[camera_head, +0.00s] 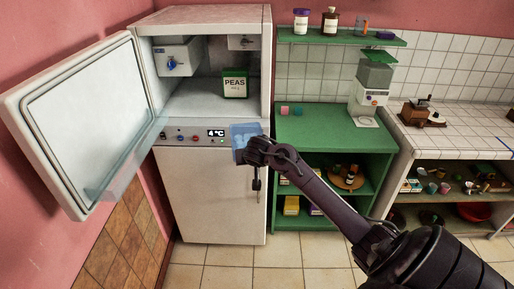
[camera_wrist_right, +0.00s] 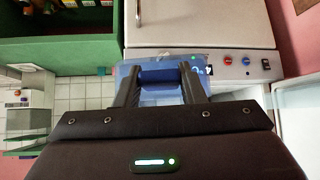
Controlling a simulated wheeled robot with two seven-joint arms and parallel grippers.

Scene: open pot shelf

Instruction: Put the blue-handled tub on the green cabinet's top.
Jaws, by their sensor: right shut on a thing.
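The blue-handled tub, a translucent blue box (camera_head: 243,133), is held in front of the fridge's control strip, left of the green cabinet. In the right wrist view its darker blue handle (camera_wrist_right: 160,76) lies between the two fingers. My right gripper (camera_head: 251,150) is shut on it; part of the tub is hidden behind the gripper. The green cabinet's top (camera_head: 322,135) is to the right of the tub, with a pink cube (camera_head: 284,111) and a teal cube (camera_head: 298,111) toward its back left. My left gripper is not in view.
The fridge door (camera_head: 88,115) stands open to the left. Inside the fridge is a PEAS box (camera_head: 235,88). A white dispenser (camera_head: 370,92) stands at the cabinet top's back right, under a green wall shelf (camera_head: 345,37). The top's front and middle are clear.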

